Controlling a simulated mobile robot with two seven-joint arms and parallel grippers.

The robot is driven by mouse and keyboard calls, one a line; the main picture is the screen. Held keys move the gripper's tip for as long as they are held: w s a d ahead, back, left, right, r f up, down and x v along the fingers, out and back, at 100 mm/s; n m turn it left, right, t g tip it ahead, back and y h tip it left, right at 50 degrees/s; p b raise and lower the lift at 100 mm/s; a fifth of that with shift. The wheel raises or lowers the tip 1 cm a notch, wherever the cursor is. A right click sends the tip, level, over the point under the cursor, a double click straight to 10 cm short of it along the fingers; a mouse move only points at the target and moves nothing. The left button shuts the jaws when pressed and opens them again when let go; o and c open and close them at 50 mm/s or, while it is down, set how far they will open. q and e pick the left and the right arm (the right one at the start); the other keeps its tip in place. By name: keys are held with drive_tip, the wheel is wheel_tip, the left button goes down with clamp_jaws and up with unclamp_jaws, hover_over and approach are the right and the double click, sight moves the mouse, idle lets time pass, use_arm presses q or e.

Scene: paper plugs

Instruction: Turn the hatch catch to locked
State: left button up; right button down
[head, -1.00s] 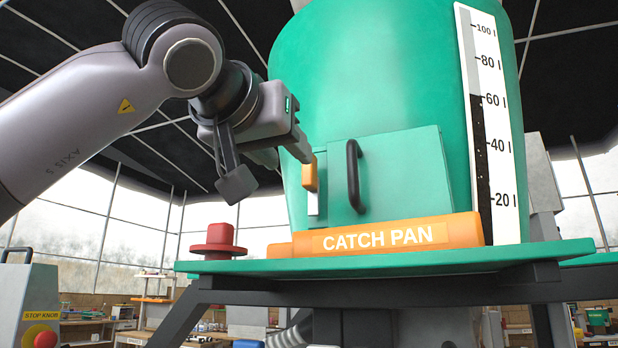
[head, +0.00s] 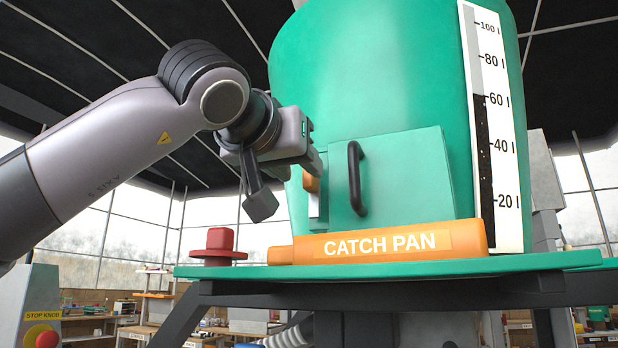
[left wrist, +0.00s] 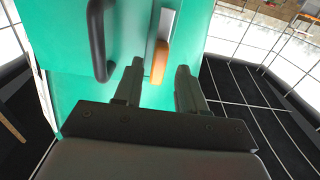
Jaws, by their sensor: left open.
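The hatch catch is an orange handle (head: 311,183) on a pale plate (head: 314,208), left of the green hatch door (head: 395,185) on the green tank. I cannot tell whether a finger touches the catch. My right gripper is out of view.
A black door handle (head: 356,178) sticks out right of the catch. The orange catch pan (head: 385,242) lies on the green shelf (head: 400,267) below. A red knob-shaped block (head: 220,245) stands at the shelf's left. A litre scale (head: 498,130) is at right.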

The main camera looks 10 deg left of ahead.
sight(307, 175)
use_arm(q)
drive_tip(key=shift+w+d+p, duration=0.2)
drive_tip(key=shift+w+p, duration=0.35)
drive_tip(key=shift+w, duration=0.25)
drive_tip(key=shift+w+d+p, duration=0.15)
drive_tip(key=shift+w+p, duration=0.4)
drive_tip(key=shift+w, duration=0.2)
clamp_jaws()
